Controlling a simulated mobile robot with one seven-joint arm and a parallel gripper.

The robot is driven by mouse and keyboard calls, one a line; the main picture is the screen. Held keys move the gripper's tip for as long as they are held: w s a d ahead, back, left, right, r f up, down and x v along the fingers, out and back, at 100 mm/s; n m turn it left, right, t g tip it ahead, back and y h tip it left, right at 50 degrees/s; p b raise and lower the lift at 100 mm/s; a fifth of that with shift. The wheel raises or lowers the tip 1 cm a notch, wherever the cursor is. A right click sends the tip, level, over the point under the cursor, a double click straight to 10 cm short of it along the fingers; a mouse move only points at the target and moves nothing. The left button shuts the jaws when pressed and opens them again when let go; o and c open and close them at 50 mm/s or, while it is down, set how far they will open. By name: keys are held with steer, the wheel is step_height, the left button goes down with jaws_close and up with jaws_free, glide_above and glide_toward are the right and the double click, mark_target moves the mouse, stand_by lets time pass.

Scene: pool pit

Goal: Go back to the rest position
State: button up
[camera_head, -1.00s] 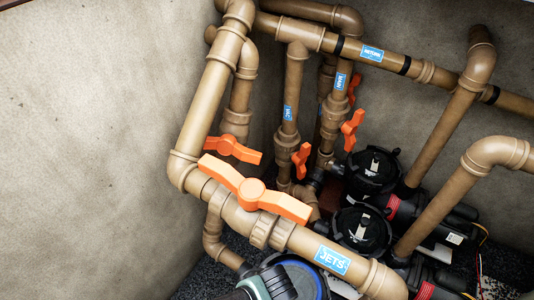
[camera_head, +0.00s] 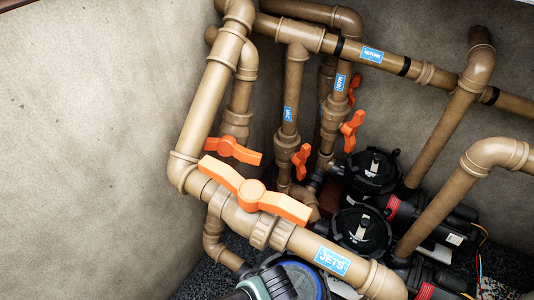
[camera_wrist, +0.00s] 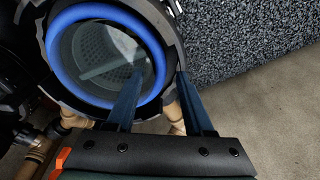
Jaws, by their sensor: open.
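My gripper (camera_wrist: 161,101) shows in the wrist view with its two dark blue fingers apart and nothing between them. Its fingers overlap the view of a round strainer lid with a blue ring (camera_wrist: 59,24) and a clear window; I cannot tell whether they touch it. In the head view, part of my arm shows at the bottom edge, in front of the same blue-ringed lid (camera_head: 318,282). The fingertips are not visible there. A large orange valve handle (camera_head: 254,191) lies along the pipe labelled JETS, up and left of my arm.
Brown pipes (camera_head: 210,90) with several orange handles fill the middle. Two black pumps (camera_head: 362,230) stand at right of centre. A bare wall (camera_head: 90,130) is at left. Dark gravel (camera_wrist: 240,35) and a plain beige surface (camera_wrist: 280,125) show clear in the wrist view.

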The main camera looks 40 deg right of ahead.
steer(key=shift+r+p, duration=0.6)
steer(key=shift+r, duration=0.05)
steer(key=shift+r, duration=0.1)
steer(key=shift+r+p, duration=0.6)
steer(key=shift+p, duration=0.15)
steer(key=shift+r, duration=0.15)
steer(key=shift+r+p, duration=0.55)
steer(key=shift+p, duration=0.15)
steer(key=shift+r, duration=0.1)
steer(key=shift+r+p, duration=0.6)
steer(key=shift+p, duration=0.15)
